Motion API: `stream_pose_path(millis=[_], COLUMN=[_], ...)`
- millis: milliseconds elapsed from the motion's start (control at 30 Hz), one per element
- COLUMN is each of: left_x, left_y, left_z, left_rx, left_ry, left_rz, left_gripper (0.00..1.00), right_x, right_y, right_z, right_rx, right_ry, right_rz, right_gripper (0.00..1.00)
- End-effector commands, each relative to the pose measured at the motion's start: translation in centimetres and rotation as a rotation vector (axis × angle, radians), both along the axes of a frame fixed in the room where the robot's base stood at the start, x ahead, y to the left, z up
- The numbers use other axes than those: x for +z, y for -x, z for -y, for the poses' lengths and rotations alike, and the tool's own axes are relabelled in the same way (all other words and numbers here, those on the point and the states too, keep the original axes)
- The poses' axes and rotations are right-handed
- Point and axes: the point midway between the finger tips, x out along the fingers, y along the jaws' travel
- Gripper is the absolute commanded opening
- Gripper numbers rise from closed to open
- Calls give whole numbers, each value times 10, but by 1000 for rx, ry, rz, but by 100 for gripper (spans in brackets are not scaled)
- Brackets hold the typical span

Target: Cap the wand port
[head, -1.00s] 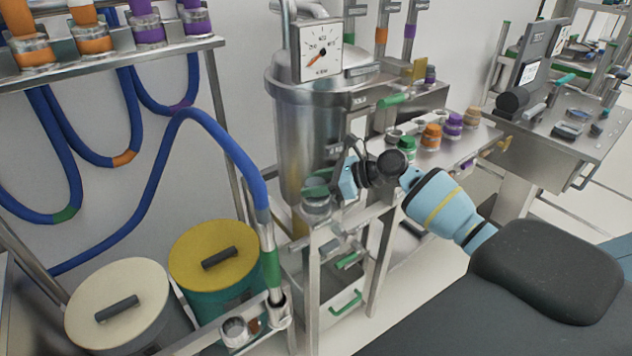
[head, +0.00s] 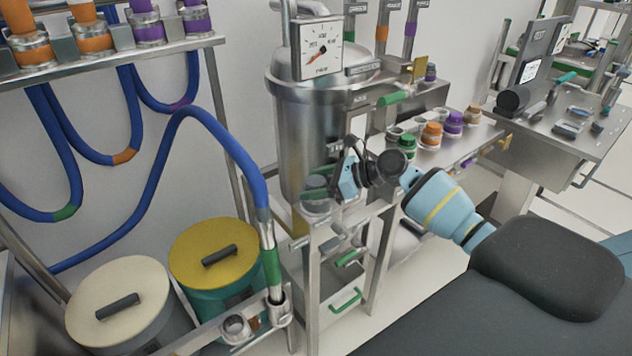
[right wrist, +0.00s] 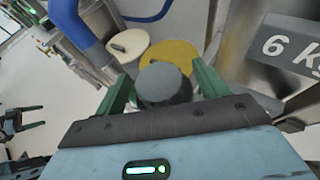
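My right gripper (head: 322,182) comes in from the right in the head view, beside the steel vessel. In the right wrist view its green fingers (right wrist: 163,80) stand on both sides of a dark grey cylindrical cap (right wrist: 165,84) and look closed on it. In the head view the fingers and cap are just over a short steel-collared port (head: 316,207), probably the wand port. I cannot tell whether cap and port touch. A wand (head: 271,262) with a green band on a blue hose stands in a holder. My left gripper (right wrist: 24,120) shows in the right wrist view, open and empty.
The steel vessel (head: 305,125) with a dial stands close behind the right gripper. Green (head: 407,143), orange (head: 431,132) and purple (head: 453,122) caps sit on a shelf to the right. Cream (head: 118,285) and yellow-lidded (head: 212,245) bins stand at lower left.

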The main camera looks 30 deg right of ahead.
Motion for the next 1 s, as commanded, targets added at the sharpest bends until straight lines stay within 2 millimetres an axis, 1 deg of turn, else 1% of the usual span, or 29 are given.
stream_pose_path(millis=[267,367,700,833,1000], left_x=[0,1,2,2,2], left_y=[0,-1,-2,-2,-2], left_z=[1,1,0,0,0], left_rx=[2,1,1,1,1], left_ry=[2,2,1,1,0], left_rz=[1,2,6,6,6], left_gripper=[85,85,85,85,85], right_x=[2,5,23,29,31], right_y=[0,4,39,47,51], right_z=[0,5,38,47,50], right_rx=[0,-1,-1,-1,0], right_ry=[-1,0,2,0,-1], right_rz=[3,4,2,2,2], right_gripper=[73,73,73,73,73])
